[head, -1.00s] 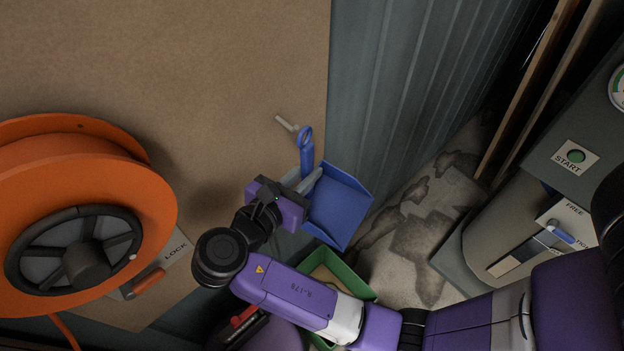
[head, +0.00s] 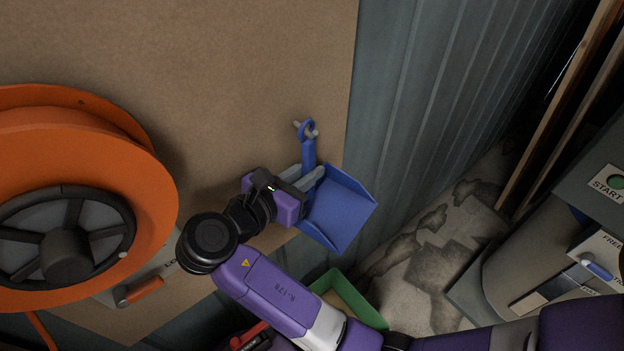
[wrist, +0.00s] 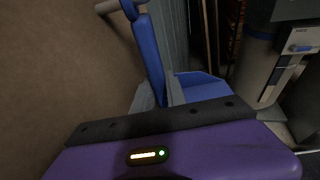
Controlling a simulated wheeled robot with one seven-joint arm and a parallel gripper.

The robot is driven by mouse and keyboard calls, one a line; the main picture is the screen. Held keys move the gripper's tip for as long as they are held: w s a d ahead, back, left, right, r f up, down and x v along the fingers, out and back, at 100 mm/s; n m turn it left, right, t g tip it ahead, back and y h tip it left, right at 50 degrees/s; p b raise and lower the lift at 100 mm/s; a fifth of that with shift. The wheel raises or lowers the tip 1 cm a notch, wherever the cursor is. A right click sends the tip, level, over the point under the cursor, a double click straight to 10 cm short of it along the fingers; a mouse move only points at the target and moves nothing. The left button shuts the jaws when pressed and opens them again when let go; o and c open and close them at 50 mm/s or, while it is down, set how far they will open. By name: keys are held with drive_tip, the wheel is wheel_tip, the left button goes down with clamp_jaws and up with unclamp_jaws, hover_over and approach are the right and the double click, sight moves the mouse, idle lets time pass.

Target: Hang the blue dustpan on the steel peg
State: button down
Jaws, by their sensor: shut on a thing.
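The blue dustpan (head: 338,213) hangs from my gripper with its handle up and its pan below; it also shows in the wrist view (wrist: 203,87). My gripper (head: 314,179) is shut on the handle, with one grey finger on each side of it in the wrist view (wrist: 160,92). The steel peg (head: 297,124) sticks out of the brown board. The ring at the handle's top is at the peg, and the peg seems to pass through it, showing on both sides. In the wrist view the peg (wrist: 106,6) meets the ring at the cut-off top edge.
A large orange reel (head: 90,150) stands out from the brown board (head: 230,60) at the left. A green bin (head: 350,300) is below the dustpan. Corrugated wall (head: 410,110) lies to the right, and a grey machine (head: 545,240) stands at the far right.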

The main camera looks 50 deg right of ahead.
drive_tip(key=shift+w+p, duration=0.3)
drive_tip(key=shift+p, duration=0.2)
drive_tip(key=shift+w+d+f+p, duration=0.1)
drive_tip(key=shift+w+f+p, duration=0.1)
drive_tip(key=shift+p, duration=0.3)
drive_tip(key=shift+d+f, duration=0.1)
drive_tip(key=shift+d, duration=0.05)
drive_tip(key=c, duration=1.3)
unclamp_jaws()
drive_tip(key=shift+s+a+r, duration=0.25)
drive_tip(key=shift+a, duration=0.3)
drive_tip(key=shift+m, duration=0.3)
drive_tip(key=shift+a+f+b+v, duration=0.15)
drive_tip(key=shift+f+v, duration=0.3)
drive_tip(key=shift+v, duration=1.6)
drive_tip(key=shift+a+f+b+v, duration=0.1)
drive_tip(key=shift+f+v, duration=0.4)
drive_tip(key=shift+v, duration=1.55)
drive_tip(key=shift+a+f+b+v, duration=0.15)
drive_tip(key=shift+f+v, duration=0.3)
drive_tip(key=shift+v, duration=1.6)
drive_tip(key=shift+s, duration=0.2)
